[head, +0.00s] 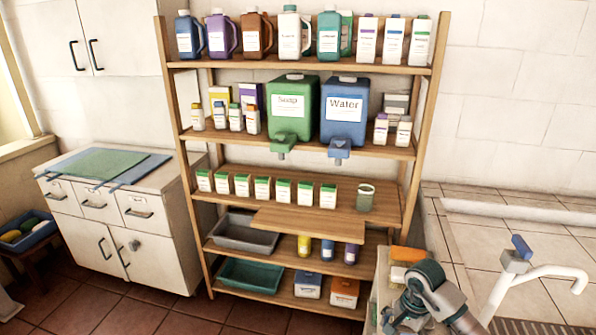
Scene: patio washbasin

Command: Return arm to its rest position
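My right arm comes in at the bottom right. Its grey and teal links bend beside a low cabinet, in front of the sink side. The end of this arm, with my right gripper (398,315), is small and partly cut by the bottom edge. I cannot make out whether its fingers are open or shut, and no held object is clear. My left arm and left gripper are not in view.
A wooden shelf unit (428,110) holds bottles, a green soap dispenser (292,108), a blue water dispenser (344,110) and bins. A board (308,223) juts forward from it. A white tap (540,275) stands right of my arm. Tiled floor (120,305) is clear at lower left.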

